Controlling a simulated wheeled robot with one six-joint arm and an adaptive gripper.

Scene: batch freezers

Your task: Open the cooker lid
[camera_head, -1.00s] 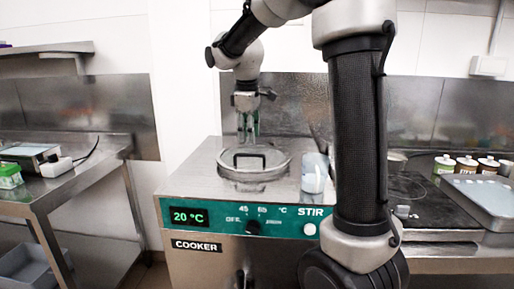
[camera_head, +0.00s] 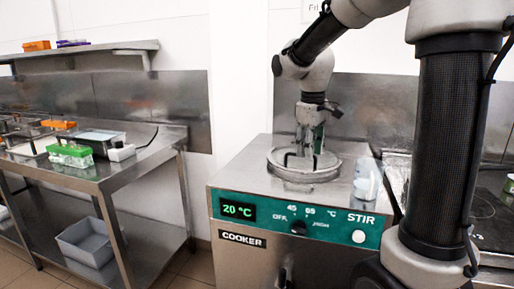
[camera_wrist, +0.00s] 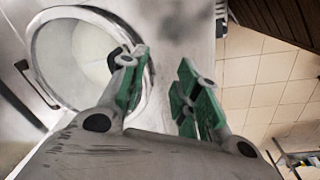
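The cooker (camera_head: 300,262) is a steel box with a teal panel reading 20 °C. Its round clear lid (camera_head: 275,172) lies flat on the top and is shut. The lid's dark handle (camera_head: 286,159) shows partly behind my gripper (camera_head: 312,152), which hangs low over the lid. In the wrist view the lid (camera_wrist: 38,38) fills the upper left. My gripper (camera_wrist: 162,88) is open there with nothing between its green fingers. The left finger overlaps the lid's edge beside a dark piece. I cannot tell whether it touches it.
A glass beaker (camera_head: 367,180) stands on the cooker top right of the lid. A steel bench (camera_head: 120,170) with a green rack (camera_head: 70,155) stands at the left, with a grey bin (camera_head: 90,243) below. Floor shows between the bench and cooker.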

